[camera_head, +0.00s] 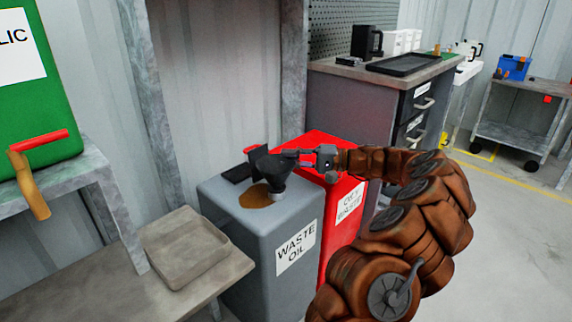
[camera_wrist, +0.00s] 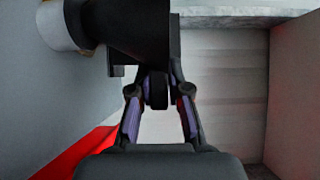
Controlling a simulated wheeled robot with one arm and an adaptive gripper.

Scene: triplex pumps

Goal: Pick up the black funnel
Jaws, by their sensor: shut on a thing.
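The black funnel (camera_head: 272,160) is above the top of the grey waste oil bin, at its pale filler neck (camera_head: 278,192). My gripper (camera_head: 298,158) reaches in from the right and is shut on the funnel's side. In the wrist view the dark funnel (camera_wrist: 135,28) fills the top middle, with the pale neck (camera_wrist: 60,25) at its left end. The fingertips (camera_wrist: 157,88) are closed together on a narrow part of it. I cannot tell whether the spout still sits inside the neck.
The grey waste oil bin (camera_head: 285,245) has a brown stain (camera_head: 258,197) on top. A red oily waste bin (camera_head: 330,225) stands close behind it. A workbench (camera_head: 350,70) stands behind; open floor lies right.

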